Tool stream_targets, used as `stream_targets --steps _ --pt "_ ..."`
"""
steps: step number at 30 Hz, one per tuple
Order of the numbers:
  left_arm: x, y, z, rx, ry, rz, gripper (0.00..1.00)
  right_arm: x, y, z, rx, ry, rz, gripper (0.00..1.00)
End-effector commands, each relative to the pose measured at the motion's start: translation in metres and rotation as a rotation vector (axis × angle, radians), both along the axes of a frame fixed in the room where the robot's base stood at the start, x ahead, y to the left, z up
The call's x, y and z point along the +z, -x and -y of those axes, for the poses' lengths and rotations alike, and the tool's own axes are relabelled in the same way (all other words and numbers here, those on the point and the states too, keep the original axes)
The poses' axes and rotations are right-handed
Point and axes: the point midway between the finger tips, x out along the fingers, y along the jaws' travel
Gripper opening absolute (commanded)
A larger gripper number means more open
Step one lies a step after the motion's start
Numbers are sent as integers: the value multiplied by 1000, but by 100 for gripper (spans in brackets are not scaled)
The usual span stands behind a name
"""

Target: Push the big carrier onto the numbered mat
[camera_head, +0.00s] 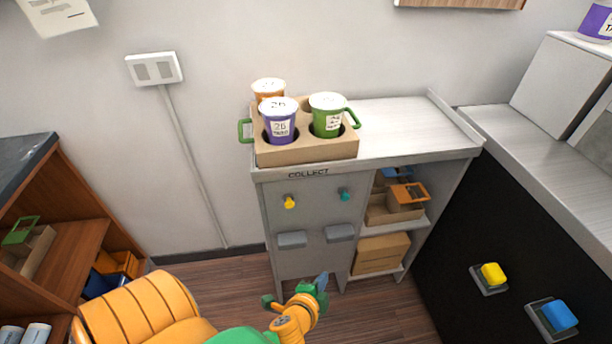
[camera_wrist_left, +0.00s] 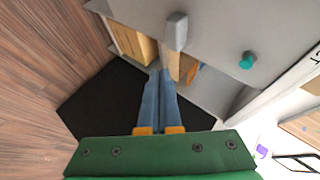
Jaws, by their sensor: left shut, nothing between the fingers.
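The big carrier (camera_head: 305,148) is a tan cardboard tray with a green handle at each side. It sits upright at the left end of the grey counter top (camera_head: 405,125), above the word COLLECT. It holds an orange cup (camera_head: 267,88), a purple cup (camera_head: 280,122) and a green cup (camera_head: 327,122), all with white lids. I cannot make out a numbered mat in either view. My left gripper (camera_head: 322,281) is low in front of the cabinet, well below the carrier and apart from it. In the left wrist view its blue fingers (camera_wrist_left: 158,100) are together and empty. My right gripper is out of view.
The cabinet front has a yellow knob (camera_head: 290,202), a teal knob (camera_head: 344,195) and grey handles (camera_head: 292,239). Open shelves at its right hold a small carrier (camera_head: 394,208) and a cardboard box (camera_head: 381,254). The counter right of the big carrier is clear.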

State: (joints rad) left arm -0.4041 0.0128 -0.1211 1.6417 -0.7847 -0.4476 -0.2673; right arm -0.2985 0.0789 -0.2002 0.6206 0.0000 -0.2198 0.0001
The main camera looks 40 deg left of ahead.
Motion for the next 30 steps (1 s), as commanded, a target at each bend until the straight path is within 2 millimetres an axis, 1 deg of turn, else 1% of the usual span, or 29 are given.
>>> stream_targets --steps 1,2,3,5,6,7,9,10,12,14,20,27,30 --pt "24 -14 -8 -6 -76 80 0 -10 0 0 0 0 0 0" --pt "45 -22 -15 -5 -137 130 0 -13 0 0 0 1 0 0" --pt "75 -30 -24 3 -219 199 0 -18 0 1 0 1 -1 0" --pt "122 -36 -39 32 -342 295 0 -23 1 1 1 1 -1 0" --pt "150 -35 -49 57 -417 348 0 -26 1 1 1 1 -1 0" --pt "168 -34 -54 76 -462 381 0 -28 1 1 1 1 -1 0" --pt "198 -29 -64 110 -538 430 0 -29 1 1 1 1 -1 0" --pt "206 -28 -66 118 -556 441 0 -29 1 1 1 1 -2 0" --pt "215 -29 -70 128 -577 452 0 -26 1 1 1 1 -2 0" --pt "217 -36 -73 128 -579 453 0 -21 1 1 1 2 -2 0" --pt "219 -72 -94 128 -577 452 0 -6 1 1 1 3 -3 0" --pt "217 -117 -119 128 -575 451 0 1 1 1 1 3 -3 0" --pt "216 -120 -136 127 -575 449 0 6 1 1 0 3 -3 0"
